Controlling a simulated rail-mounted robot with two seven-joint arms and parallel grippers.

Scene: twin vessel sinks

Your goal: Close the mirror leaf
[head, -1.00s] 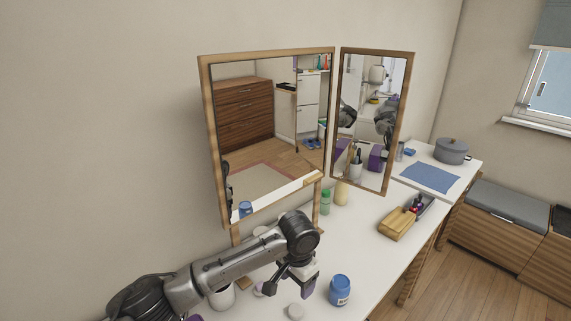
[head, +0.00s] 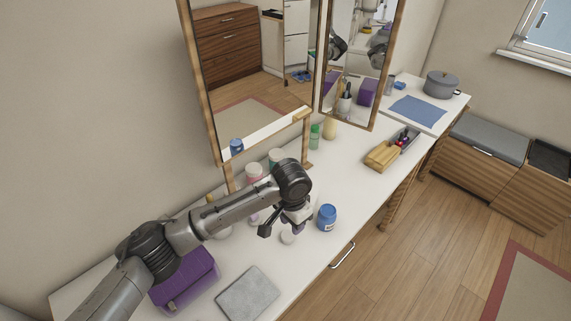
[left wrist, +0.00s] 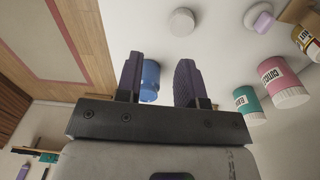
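The mirror leaf (head: 352,62) is the narrow wood-framed panel at the right of the wider main mirror (head: 240,62). It stands angled out from the main mirror, and its top is cut off in the head view. My left gripper (head: 282,227) is over the white vanity top, in front of and below the main mirror, apart from the leaf. In the left wrist view its two dark fingers (left wrist: 159,68) are spread with nothing held between them. A blue jar shows beyond them. My right gripper is not in direct view.
The blue jar (head: 327,217) stands close right of the left gripper. A green bottle (head: 314,136) and a cream bottle (head: 330,128) stand below the mirrors. A wooden box (head: 382,156) lies farther right. A purple case (head: 185,280) and grey slab (head: 247,293) are at the front left.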

